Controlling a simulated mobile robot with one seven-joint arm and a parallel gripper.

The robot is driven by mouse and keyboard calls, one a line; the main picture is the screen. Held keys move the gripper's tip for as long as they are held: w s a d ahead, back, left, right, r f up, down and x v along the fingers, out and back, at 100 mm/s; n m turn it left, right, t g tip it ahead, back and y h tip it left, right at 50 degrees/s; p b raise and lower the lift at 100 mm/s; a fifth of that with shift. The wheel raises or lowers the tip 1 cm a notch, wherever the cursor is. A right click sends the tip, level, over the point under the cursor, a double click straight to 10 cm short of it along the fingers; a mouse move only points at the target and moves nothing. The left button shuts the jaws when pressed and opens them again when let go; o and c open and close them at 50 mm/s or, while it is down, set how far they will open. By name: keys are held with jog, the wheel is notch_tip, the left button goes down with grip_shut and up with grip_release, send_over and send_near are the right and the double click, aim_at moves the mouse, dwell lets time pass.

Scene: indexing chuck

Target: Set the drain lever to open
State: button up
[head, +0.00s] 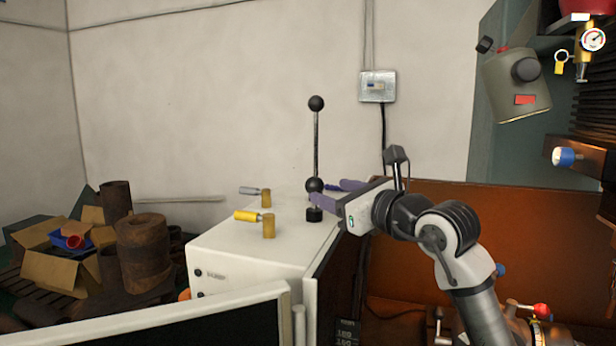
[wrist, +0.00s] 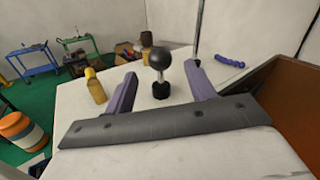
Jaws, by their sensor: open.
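Several levers stand on a white cabinet top (head: 225,242); no readable label shows which is the drain lever. A short black ball-knob lever (wrist: 160,58) stands upright on a black base between my fingers in the wrist view. Its ball (head: 314,185) also shows in the head view, its stem hidden by a finger. A tall rod lever with a black top ball (head: 316,103) stands upright behind it. A yellow-handled lever (head: 247,216) and a grey-handled lever (head: 250,191) point left on brass posts. My gripper (wrist: 160,85) is open, its purple fingers either side of the short lever; contact is unclear.
A white panel (head: 150,325) stands in front of the cabinet. A brown surface (head: 440,225) lies right of it. Cardboard boxes (head: 60,272) and rusty cylinders (head: 147,250) sit at the left. A wall switch box (head: 377,86) hangs behind.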

aim_at(309, 184)
jog(key=p+x, duration=0.2)
jog(key=x, duration=0.6)
jog(key=shift+w+a+p, duration=0.15)
jog(key=shift+p, duration=0.2)
grip_shut()
